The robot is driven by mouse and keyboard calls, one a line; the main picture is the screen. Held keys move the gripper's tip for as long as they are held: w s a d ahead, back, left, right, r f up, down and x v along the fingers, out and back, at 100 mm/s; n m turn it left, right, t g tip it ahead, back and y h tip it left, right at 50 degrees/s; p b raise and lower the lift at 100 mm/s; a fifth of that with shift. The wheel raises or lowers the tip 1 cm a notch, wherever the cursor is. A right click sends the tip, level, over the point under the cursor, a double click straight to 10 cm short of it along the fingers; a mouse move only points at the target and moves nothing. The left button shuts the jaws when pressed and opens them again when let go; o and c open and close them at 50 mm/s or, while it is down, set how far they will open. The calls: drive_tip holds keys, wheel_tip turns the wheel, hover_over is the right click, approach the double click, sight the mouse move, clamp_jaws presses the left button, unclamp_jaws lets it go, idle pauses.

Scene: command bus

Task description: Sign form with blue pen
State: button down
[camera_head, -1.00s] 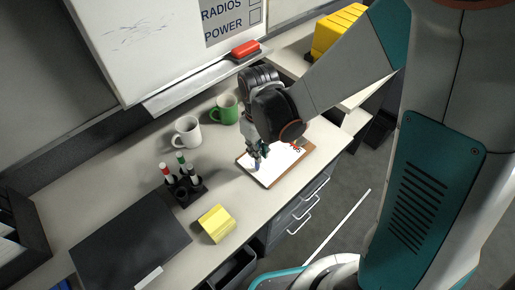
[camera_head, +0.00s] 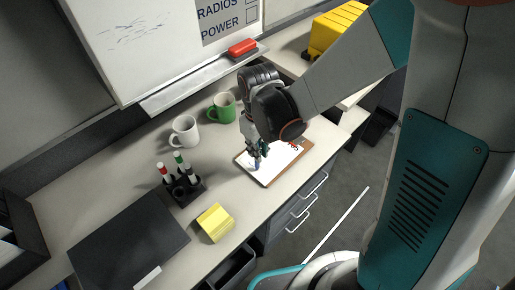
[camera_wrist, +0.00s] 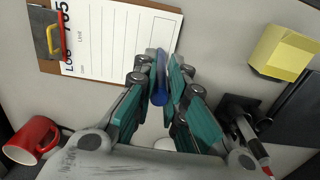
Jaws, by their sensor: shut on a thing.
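My gripper (camera_wrist: 165,92) is shut on the blue pen (camera_wrist: 160,82), which stands between the fingertips and points at the form. In the head view my gripper (camera_head: 256,152) is over the left part of the clipboard, with the blue pen (camera_head: 257,164) below it. The clipboard (camera_head: 306,148) lies near the desk's front edge. The pen's far end is over the form's lower edge in the wrist view; I cannot tell whether it touches the paper.
A dark holder (camera_head: 187,190) with markers, yellow sticky notes (camera_head: 215,222) and a black folder (camera_head: 130,245) lie to the left. White (camera_head: 184,131) and green (camera_head: 222,108) mugs stand behind. A red mug (camera_wrist: 32,140) shows in the wrist view. A whiteboard (camera_head: 150,40) rises at the back.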

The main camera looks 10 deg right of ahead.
drive_tip(key=shift+s+d, duration=0.2)
drive_tip(key=shift+d, duration=0.1)
idle(0.4)
drive_tip(key=shift+s+d, duration=0.2)
drive_tip(key=shift+s, duration=0.55)
idle(0.9)
drive_tip(key=shift+r, duration=0.1)
wheel_tip(320, 180, up, 5)
drive_tip(key=p, duration=0.3)
idle(0.5)
drive_tip(key=shift+w, duration=0.1)
idle(0.3)
